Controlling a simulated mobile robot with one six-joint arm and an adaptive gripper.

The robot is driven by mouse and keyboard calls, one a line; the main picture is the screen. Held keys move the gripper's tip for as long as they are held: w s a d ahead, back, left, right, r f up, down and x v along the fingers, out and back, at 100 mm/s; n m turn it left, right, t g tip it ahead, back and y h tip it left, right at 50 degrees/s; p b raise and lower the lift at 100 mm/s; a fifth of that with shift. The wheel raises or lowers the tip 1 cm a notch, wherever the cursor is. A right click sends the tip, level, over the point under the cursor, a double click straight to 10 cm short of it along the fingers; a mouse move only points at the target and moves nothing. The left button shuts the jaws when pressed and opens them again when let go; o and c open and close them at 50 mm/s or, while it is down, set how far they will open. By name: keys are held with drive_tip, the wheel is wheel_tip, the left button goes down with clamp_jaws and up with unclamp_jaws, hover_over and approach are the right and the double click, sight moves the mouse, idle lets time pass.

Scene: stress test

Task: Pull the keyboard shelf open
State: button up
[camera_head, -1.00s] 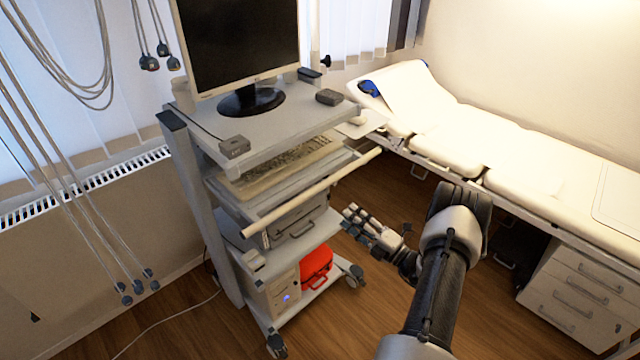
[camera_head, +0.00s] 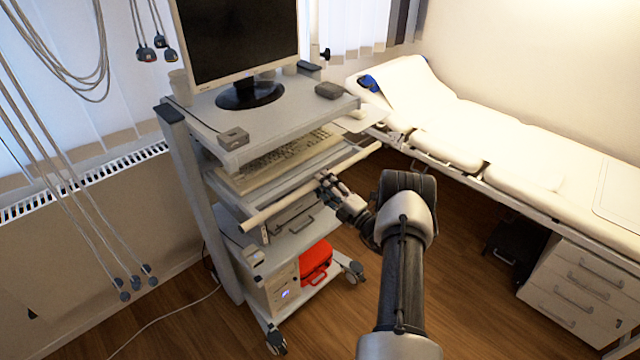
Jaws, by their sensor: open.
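The keyboard shelf (camera_head: 236,194) is part of a grey wheeled cart and sits under its top board. A beige keyboard (camera_head: 285,160) lies on it. A long pale handle bar (camera_head: 275,210) runs along the shelf's front. My gripper (camera_head: 325,182) is open, with its fingers at the middle of the handle bar. The fingers overlap the bar in the picture; I cannot tell whether they touch it. My gripper hides a short part of the bar.
A monitor (camera_head: 240,45) stands on the cart's top board. A red case (camera_head: 315,262) and a computer (camera_head: 284,290) are on the bottom shelf. A padded couch (camera_head: 520,160) and a drawer cabinet (camera_head: 580,290) stand at the right. Wooden floor is free between.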

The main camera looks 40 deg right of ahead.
drive_tip(key=shift+x, duration=1.1)
clamp_jaws()
